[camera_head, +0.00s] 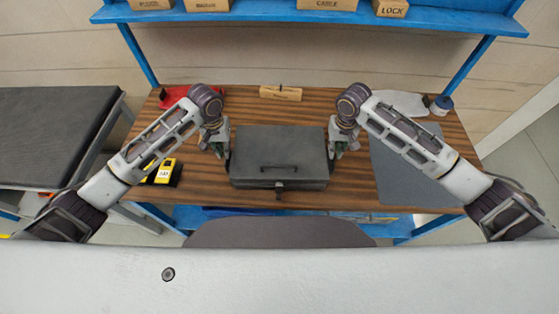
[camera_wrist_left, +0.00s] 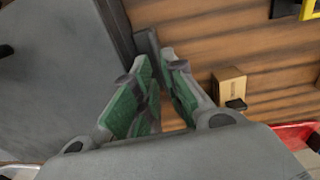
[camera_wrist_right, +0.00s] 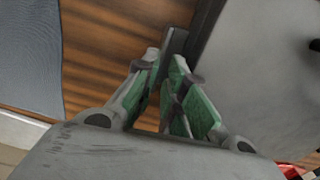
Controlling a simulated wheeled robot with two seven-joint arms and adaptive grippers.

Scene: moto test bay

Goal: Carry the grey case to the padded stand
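The grey case (camera_head: 280,150) lies flat and closed on the wooden table, with a dark handle and a latch on its front part. My left gripper (camera_head: 222,147) is at its left side; in the left wrist view its green-padded fingers (camera_wrist_left: 157,62) close around a dark bar on the case's side (camera_wrist_left: 60,70). My right gripper (camera_head: 336,147) is at its right side; in the right wrist view its fingers (camera_wrist_right: 166,62) close around a similar bar beside the case (camera_wrist_right: 255,70). The padded stand (camera_head: 55,130) with a dark top is at the far left, apart from the table.
A yellow device (camera_head: 164,170) lies left of the case. A grey mat (camera_head: 405,165) covers the table's right. A blue shelf (camera_head: 270,12) holds labelled boxes. A gap separates stand and table.

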